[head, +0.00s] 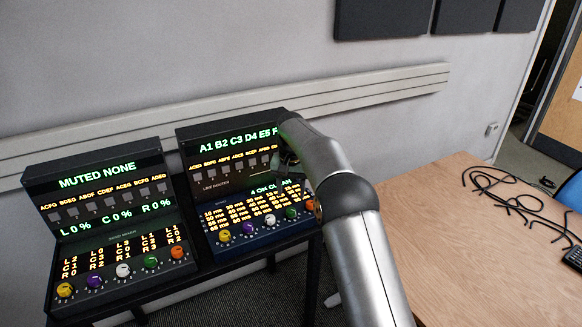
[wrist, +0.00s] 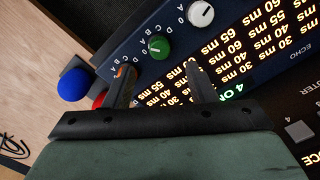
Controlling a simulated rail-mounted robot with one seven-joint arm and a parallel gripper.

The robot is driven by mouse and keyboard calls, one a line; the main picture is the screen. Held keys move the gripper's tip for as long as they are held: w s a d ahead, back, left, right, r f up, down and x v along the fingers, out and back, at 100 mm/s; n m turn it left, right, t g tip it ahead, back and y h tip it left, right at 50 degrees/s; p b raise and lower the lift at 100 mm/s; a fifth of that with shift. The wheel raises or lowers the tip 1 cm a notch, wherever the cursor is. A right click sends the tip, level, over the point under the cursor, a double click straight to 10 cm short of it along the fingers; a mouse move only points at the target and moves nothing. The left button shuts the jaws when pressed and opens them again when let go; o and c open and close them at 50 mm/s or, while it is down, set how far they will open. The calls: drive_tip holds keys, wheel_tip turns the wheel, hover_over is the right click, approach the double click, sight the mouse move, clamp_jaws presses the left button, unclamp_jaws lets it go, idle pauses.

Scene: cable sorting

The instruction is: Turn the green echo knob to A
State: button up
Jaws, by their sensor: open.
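The green echo knob (wrist: 159,46) sits on the blue echo panel (wrist: 135,22), with letters printed around it. It also shows in the head view (head: 291,213), on the lower part of the right-hand unit. I cannot read surely which letter its pale mark faces. My gripper (wrist: 160,84) is open and empty. Its two fingers reach toward the panel on either side of the knob's line, and the knob appears just beyond the tips, apart from them. In the head view my arm hides most of the gripper.
A white knob (wrist: 201,14) is beside the green one. An orange knob (head: 312,205) is on its other side, partly behind a finger in the wrist view. Another unit (head: 110,235) stands left. A wooden table (head: 450,225) with black cables (head: 515,195) is at right.

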wheel_tip(320, 180, up, 10)
drive_tip(key=p, duration=0.1)
idle(0.4)
drive_tip(key=s+d+r, duration=0.3)
drive_tip(key=s+d, duration=0.4)
drive_tip(key=s, duration=0.2)
drive_tip(key=s+d+r, duration=0.3)
drive_tip(key=s+d, duration=0.4)
drive_tip(key=s, duration=0.2)
drive_tip(key=s+d+f, duration=0.2)
drive_tip(key=s+f, duration=0.1)
drive_tip(key=s, duration=0.5)
drive_tip(key=s+d+f, duration=0.2)
drive_tip(key=s+f, duration=0.2)
drive_tip(key=s, duration=0.5)
drive_tip(key=s+d+f, duration=0.2)
drive_tip(key=s+f, duration=0.1)
drive_tip(key=s, duration=0.6)
drive_tip(key=shift+s+f+n+t, duration=0.2)
drive_tip(key=shift+f+n+t, duration=0.15)
drive_tip(key=shift+n+t, duration=0.05)
